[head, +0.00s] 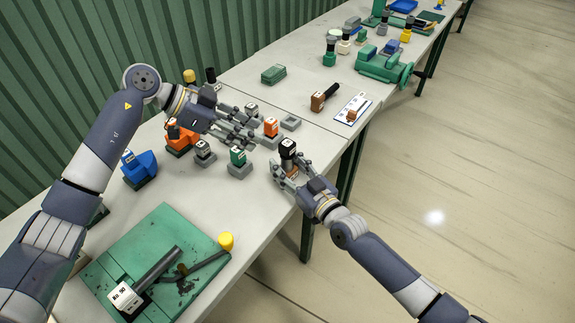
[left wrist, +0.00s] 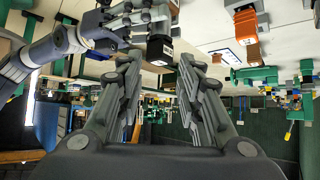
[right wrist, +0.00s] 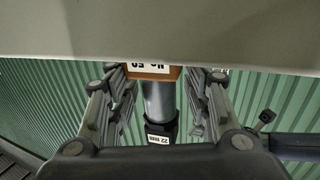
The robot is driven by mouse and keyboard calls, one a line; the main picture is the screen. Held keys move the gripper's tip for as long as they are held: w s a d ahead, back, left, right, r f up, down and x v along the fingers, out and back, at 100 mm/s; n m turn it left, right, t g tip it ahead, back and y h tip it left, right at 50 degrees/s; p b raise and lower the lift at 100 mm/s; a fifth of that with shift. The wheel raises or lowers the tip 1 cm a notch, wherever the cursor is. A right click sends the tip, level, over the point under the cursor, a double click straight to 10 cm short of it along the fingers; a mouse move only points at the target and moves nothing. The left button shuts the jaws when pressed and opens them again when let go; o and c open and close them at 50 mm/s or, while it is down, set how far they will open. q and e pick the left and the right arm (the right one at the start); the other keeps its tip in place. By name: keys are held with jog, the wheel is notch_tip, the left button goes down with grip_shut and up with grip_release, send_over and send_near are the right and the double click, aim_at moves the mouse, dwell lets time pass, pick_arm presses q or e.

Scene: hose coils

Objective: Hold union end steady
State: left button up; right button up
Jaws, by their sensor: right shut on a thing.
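The union piece (head: 288,148) stands upright, with a black labelled top; in the right wrist view it shows an orange-brown labelled block and a grey cylinder (right wrist: 159,100) ending in a black collar. My right gripper (head: 290,172) is shut on it at the table's right edge, with its fingers on both sides. The piece's black end also shows in the left wrist view (left wrist: 160,48), near my right fingers. My left gripper (head: 238,127) is open and empty above the table, to the left of the union piece. Its fingers (left wrist: 163,72) are spread with nothing between them.
Small blocks on grey bases, orange (head: 271,127) and green (head: 238,156), stand close to my left gripper. A blue fitting (head: 139,167) and a green mat (head: 160,235) with dark tubes lie nearer. A brown block with black handle (head: 322,98) lies beyond. The floor at right is clear.

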pick_arm(q)
jog(key=shift+o, duration=0.3)
jog(key=o, duration=0.3)
jog(key=m+t+y, duration=0.2)
jog(key=m+y, duration=0.6)
jog(key=m, duration=1.9)
send_near(286, 144)
jog(key=f, duration=0.1)
jog(key=shift+m, duration=0.3)
jog(key=shift+x, duration=4.75)
jog(key=shift+w+d+r, duration=0.1)
jog(key=c, duration=1.1)
